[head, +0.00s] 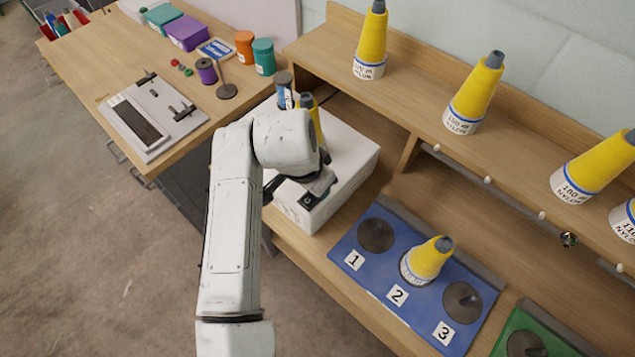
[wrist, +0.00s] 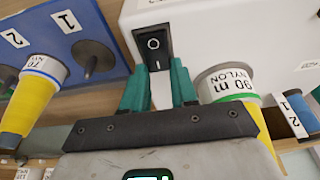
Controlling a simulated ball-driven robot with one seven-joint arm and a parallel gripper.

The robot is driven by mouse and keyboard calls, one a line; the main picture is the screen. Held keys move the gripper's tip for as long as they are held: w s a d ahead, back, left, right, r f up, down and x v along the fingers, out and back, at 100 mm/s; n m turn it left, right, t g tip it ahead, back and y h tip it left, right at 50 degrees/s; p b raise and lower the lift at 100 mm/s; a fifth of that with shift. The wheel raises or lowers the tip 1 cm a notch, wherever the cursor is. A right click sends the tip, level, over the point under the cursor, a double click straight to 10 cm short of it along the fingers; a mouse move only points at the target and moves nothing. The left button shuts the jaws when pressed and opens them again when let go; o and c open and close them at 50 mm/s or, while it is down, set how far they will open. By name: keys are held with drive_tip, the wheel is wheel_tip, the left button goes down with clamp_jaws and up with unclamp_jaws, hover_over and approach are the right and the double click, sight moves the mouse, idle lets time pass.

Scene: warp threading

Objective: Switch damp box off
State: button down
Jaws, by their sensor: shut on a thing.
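The damp box is a white box (head: 345,160) on the bench, partly hidden behind my arm. Its black rocker switch (wrist: 153,44), marked with a line and a circle, is on the box's face; it also shows in the head view (head: 308,199). I cannot tell which side is pressed in. My gripper (wrist: 158,66) is at the box, its green fingertips at the switch's lower edge. The fingers are partly closed with a gap between them. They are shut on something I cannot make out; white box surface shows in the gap.
A yellow cone (wrist: 228,84) is close to the right finger. A blue board (head: 375,268) with numbered spindles and one yellow cone (head: 426,260) lies right of the box. More cones stand on the shelf (head: 420,95). A side table (head: 125,60) holds spools and containers.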

sight(306, 203)
idle(0.3)
drive_tip(key=c, duration=0.9)
unclamp_jaws()
drive_tip(key=shift+r, duration=0.1)
drive_tip(key=b+v, duration=0.1)
drive_tip(key=v, duration=0.9)
drive_tip(key=shift+s+a+r+b, duration=0.1)
drive_tip(key=shift+s+r+b, duration=0.05)
drive_tip(key=shift+r+b, duration=0.15)
